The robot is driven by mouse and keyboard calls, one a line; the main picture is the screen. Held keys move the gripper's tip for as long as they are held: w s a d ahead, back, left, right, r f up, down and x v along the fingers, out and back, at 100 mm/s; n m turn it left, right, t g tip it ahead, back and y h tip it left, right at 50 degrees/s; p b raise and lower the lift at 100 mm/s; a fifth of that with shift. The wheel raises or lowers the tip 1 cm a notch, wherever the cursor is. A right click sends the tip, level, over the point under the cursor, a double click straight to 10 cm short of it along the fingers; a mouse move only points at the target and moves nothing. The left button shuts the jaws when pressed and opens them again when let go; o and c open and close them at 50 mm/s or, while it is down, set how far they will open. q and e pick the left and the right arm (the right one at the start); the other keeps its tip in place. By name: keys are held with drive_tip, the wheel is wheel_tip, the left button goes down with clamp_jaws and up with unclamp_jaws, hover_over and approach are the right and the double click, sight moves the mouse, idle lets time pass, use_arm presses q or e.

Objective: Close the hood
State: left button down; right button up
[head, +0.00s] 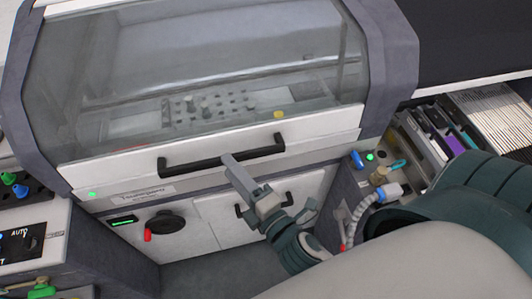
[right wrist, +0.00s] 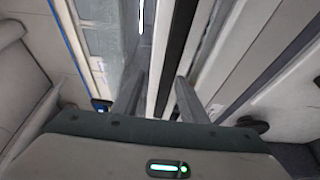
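The hood (head: 200,60) is a clear panel in a grey frame with a white lower edge and a black bar handle (head: 190,164). Its lower edge sits low, close above the machine's front panel; I cannot tell whether a small gap is left. My right gripper (head: 230,162) is at the middle of the handle, its fingers pointing at the bar. In the right wrist view its two fingers (right wrist: 158,88) are apart, with a white strip and the black handle (right wrist: 178,50) running ahead between them. I cannot tell whether they touch it. My left gripper is not in view.
Below the hood are white doors with a second black handle (head: 285,202) and a black knob with a red lever (head: 165,224). A control panel (head: 22,245) stands at the left. Trays with small parts (head: 430,140) and a hose (head: 365,210) are at the right.

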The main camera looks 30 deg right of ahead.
drive_tip(key=s+d+b, duration=0.1)
drive_tip(key=s+b, duration=0.1)
drive_tip(key=s, duration=1)
drive_tip(key=shift+s+d, duration=0.25)
drive_tip(key=shift+s, duration=0.05)
drive_tip(key=s+a+f+m+g+b, duration=0.15)
drive_tip(key=f+m+g, duration=0.25)
drive_tip(key=f, duration=2)
drive_tip(key=s+f+m+g+b, duration=0.3)
drive_tip(key=f+m+g, duration=0.1)
drive_tip(key=f, duration=1.9)
drive_tip(key=s+d+f+m+g+b, duration=0.1)
drive_tip(key=s+d+f+m+g, duration=0.2)
drive_tip(key=s+f, duration=0.3)
drive_tip(key=s+d+f+m+g+h+b, duration=0.1)
drive_tip(key=s+d+f+m+g, duration=0.2)
drive_tip(key=s+f, duration=0.4)
drive_tip(key=s+d+f+m+g, duration=0.2)
drive_tip(key=s+d+f, duration=0.3)
drive_tip(key=f, duration=0.9)
drive_tip(key=shift+s+d+f+m+g+h+b, duration=0.25)
drive_tip(key=shift+s+f+m+g+h+b, duration=0.2)
drive_tip(key=shift+s, duration=0.2)
